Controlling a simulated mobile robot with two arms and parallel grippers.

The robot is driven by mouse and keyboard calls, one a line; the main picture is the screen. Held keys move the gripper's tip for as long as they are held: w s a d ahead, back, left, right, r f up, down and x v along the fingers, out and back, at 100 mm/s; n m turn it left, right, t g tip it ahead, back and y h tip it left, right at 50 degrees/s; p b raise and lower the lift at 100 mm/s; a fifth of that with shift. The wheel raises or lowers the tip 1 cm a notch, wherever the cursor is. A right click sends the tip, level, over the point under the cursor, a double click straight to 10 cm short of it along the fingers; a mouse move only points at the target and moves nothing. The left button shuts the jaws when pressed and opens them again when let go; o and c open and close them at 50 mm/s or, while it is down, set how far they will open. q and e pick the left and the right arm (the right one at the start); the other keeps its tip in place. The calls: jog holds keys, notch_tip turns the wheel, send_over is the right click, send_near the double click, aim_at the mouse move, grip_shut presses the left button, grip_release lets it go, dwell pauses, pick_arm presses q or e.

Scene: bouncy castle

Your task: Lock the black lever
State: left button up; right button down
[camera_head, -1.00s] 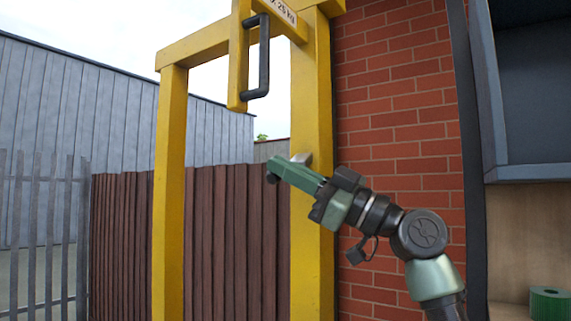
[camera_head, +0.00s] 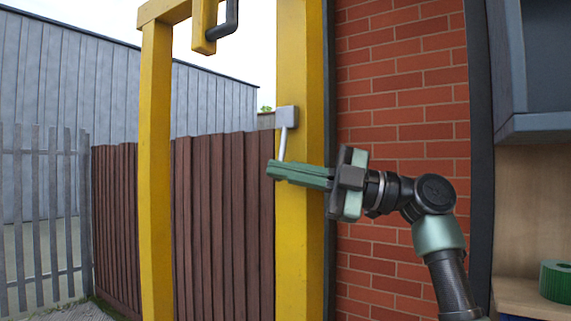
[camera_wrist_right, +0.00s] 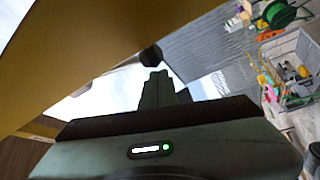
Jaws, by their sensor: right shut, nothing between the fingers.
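A grey box (camera_head: 287,116) is fixed to the yellow post (camera_head: 299,230), with a light grey lever rod (camera_head: 283,145) angling down from it. The rod's lower end is hidden behind the fingers of my right gripper (camera_head: 272,169). That gripper is shut, with its fingers pointing left across the post; I cannot tell whether they touch the rod. In the right wrist view a dark rounded knob (camera_wrist_right: 151,55) shows just beyond the fingertips (camera_wrist_right: 160,80); it may be the lever's black end. My left gripper is not in view.
A black handle (camera_head: 231,18) sits on a hanging yellow bar of the frame, cut off at the top. A brick wall (camera_head: 400,80) and a grey cabinet (camera_head: 535,125) stand right. A brown fence (camera_head: 215,220) stands behind. The wrist view shows a crate of items (camera_wrist_right: 290,70).

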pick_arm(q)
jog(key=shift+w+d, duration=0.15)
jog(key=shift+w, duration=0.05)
pick_arm(e)
jog(key=shift+w+d+f, duration=0.25)
jog(key=shift+w, duration=0.1)
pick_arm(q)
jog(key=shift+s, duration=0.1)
